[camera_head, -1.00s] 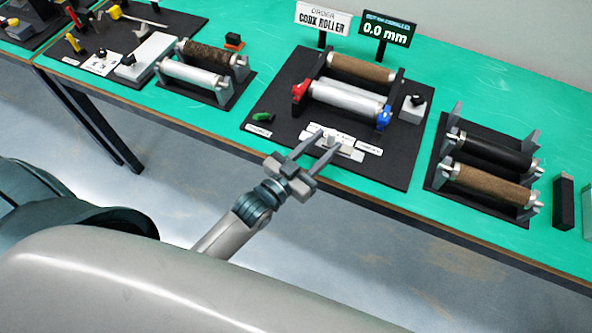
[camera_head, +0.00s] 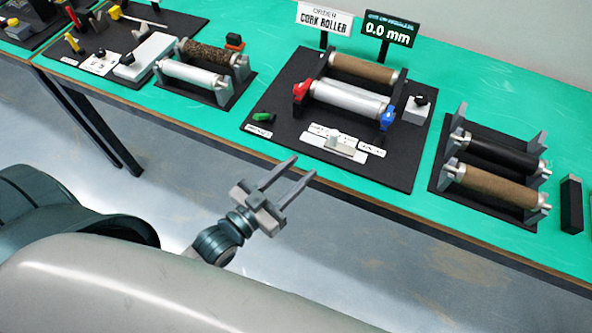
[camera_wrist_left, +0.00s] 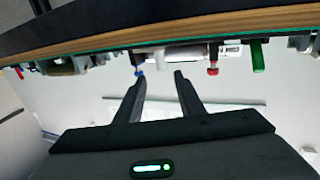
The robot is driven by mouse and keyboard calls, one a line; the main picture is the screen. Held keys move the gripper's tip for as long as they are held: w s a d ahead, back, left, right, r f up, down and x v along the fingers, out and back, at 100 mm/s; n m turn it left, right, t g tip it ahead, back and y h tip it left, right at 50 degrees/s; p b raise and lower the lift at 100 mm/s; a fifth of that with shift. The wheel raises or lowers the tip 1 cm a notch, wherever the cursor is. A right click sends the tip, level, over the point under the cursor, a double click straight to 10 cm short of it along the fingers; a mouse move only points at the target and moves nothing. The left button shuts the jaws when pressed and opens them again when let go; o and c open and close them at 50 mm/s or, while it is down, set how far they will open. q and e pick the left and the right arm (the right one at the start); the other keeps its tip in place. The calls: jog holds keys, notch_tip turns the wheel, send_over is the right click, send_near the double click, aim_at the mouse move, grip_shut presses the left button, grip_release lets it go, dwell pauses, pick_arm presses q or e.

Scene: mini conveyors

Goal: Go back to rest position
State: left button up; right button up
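My left gripper (camera_head: 291,176) is in front of the table's near edge in the head view, over the floor. Its two fingers are apart with nothing between them, and they also show spread and empty in the left wrist view (camera_wrist_left: 160,78). The mini conveyor on the middle black board (camera_head: 285,143) has a brown cork roller (camera_head: 362,69) at the back and a pale roller (camera_head: 348,97) in front, with a red end piece (camera_head: 301,88) and a blue end piece (camera_head: 387,117). My right gripper is not in view.
The green table (camera_head: 300,163) has a wooden front edge close beyond my left gripper. A stand with a black roller (camera_head: 494,151) and a brown roller (camera_head: 490,186) is on the right. Another roller stand (camera_head: 195,77) is on the left. The floor in front is clear.

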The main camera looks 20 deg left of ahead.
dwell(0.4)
pick_arm(q)
jog(key=s+a+f+n+g+y, duration=0.1)
jog(key=s+f+g+y, duration=0.15)
jog(key=f, duration=0.25)
jog(key=s+a+f+g+y, duration=0.1)
jog(key=s+a+f+g, duration=0.1)
jog(key=f+g, duration=0.2)
jog(key=s+a+f+n+g+y, duration=0.1)
jog(key=s+a+f+g, duration=0.1)
jog(key=s+g, duration=0.3)
jog(key=s+a+f+g+y, duration=0.1)
jog(key=s+f+g+y, duration=0.1)
jog(key=s, duration=0.6)
notch_tip(320, 180, down, 26)
jog(key=w, duration=0.1)
jog(key=s+a+f+g, duration=0.1)
jog(key=s+f, duration=1.3)
jog(key=f, duration=0.4)
jog(key=shift+s+a+f+m+h, duration=0.2)
jog(key=shift+s+m+h, duration=0.1)
jog(key=shift+s+h, duration=0.1)
